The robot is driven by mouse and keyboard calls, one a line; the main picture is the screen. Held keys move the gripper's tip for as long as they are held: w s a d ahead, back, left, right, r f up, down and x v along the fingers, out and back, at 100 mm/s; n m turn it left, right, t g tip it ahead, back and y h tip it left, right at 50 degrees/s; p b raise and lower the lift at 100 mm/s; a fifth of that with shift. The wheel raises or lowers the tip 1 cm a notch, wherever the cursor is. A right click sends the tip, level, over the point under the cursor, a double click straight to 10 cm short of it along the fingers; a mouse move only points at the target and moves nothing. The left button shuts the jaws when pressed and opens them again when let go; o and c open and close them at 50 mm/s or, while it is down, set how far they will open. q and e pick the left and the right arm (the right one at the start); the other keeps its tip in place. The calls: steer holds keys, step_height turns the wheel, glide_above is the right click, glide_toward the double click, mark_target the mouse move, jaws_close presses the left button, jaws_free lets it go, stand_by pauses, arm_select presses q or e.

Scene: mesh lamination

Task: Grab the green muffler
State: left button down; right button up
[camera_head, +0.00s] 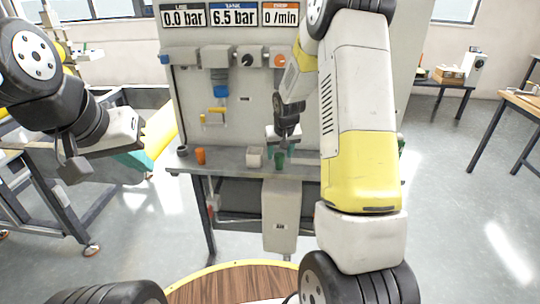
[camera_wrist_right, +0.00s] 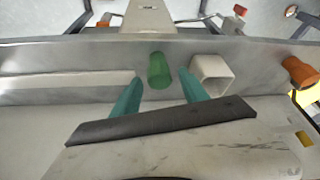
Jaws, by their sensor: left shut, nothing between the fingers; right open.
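The green muffler (camera_head: 280,160) is a small green cylinder on the grey shelf of the test panel. In the right wrist view the muffler (camera_wrist_right: 159,70) lies between and just beyond the two teal fingertips. My right gripper (camera_head: 279,151) is open above the shelf at the muffler, and its fingers (camera_wrist_right: 160,82) stand apart on either side with nothing held. I cannot tell whether they touch it. My left gripper (camera_head: 138,164) is shut and empty, far to the left of the shelf.
A beige square holder (camera_head: 254,157) stands close left of the muffler; in the right wrist view the holder (camera_wrist_right: 212,73) is just right of a finger. An orange cylinder (camera_head: 201,156) and a dark ring (camera_head: 182,150) sit further left. The panel (camera_head: 245,120) rises behind the shelf.

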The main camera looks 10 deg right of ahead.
steer(key=shift+x, duration=1.1)
jaws_close()
steer(key=shift+r, duration=0.2)
